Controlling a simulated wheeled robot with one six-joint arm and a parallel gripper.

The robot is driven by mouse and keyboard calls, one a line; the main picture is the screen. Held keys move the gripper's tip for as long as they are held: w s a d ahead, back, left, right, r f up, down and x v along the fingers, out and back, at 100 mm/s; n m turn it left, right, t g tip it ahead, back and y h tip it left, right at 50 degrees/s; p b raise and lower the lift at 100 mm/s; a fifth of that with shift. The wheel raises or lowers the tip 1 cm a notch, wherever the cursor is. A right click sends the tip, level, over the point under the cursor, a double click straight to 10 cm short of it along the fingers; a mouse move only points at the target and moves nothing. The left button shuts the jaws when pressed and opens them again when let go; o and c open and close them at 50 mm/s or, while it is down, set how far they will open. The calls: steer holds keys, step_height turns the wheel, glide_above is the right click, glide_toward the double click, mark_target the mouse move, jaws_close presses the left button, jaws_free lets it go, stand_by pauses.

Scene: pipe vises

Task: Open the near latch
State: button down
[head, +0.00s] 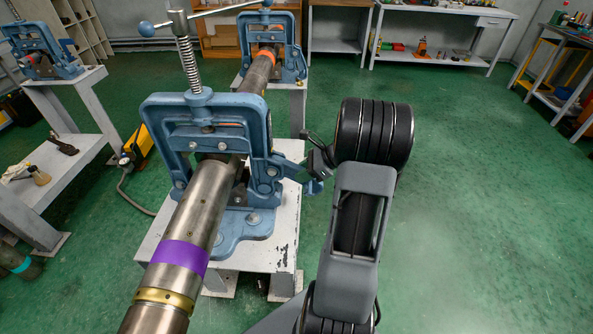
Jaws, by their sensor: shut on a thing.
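The near vise (160,115) is a blue frame bolted to a white stand, with a long pipe (205,200) lying through it. The near latch (287,166) is a blue lever on the right side of this vise, sticking out to the right. My gripper (311,163) is at the outer end of the latch and shut on it. My wrist hides part of the fingers. Whether the latch is fastened or free is hard to tell from here.
The pipe has a purple band (180,257) and runs back through a far vise (270,45). The screw's handle bar (215,12) sticks out above the near vise. Another vise (45,52) stands at the left. Green floor on the right is clear.

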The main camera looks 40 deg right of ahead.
stand_by(0.3)
steer(key=c, duration=0.9)
jaws_free()
steer(key=v, duration=1.3)
steer(key=shift+s+d+r+p, duration=0.2)
steer(key=shift+d+r+p, duration=0.1)
steer(key=shift+p, duration=0.15)
